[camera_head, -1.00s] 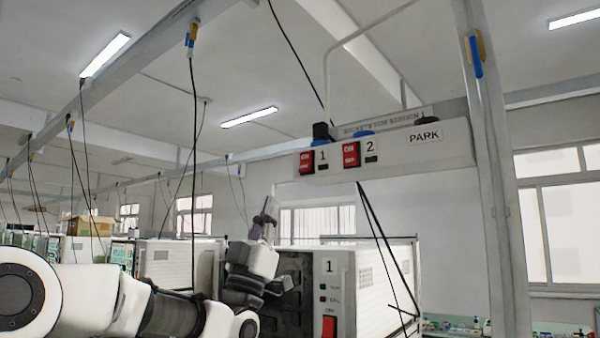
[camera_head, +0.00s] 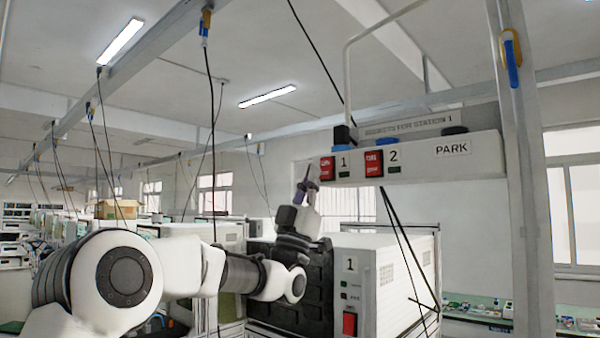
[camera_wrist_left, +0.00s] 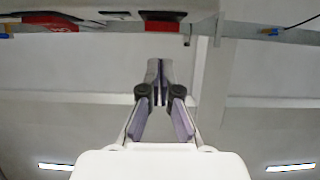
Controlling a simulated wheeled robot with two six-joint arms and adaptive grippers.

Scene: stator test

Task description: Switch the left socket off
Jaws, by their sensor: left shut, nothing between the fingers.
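The socket rail (camera_head: 425,163) hangs overhead and carries two red switches. The left red switch (camera_head: 327,168) sits beside the label 1, with a black plug (camera_head: 344,135) above it. The right red switch (camera_head: 373,164) sits beside the label 2. I cannot tell which way either switch is set. My left gripper (camera_head: 307,186) is shut and empty, pointing up, just below and left of the left switch in the head view. In the left wrist view, the shut fingertips (camera_wrist_left: 160,66) point at a red switch (camera_wrist_left: 162,25), with a visible gap. My right gripper is not in view.
A white cabinet (camera_head: 384,265) labelled 1 stands below the rail, with its own red switch (camera_head: 349,323). A grey post (camera_head: 530,200) stands to the right. Black cables hang from the rail and ceiling beam. The air left of the rail is fairly open.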

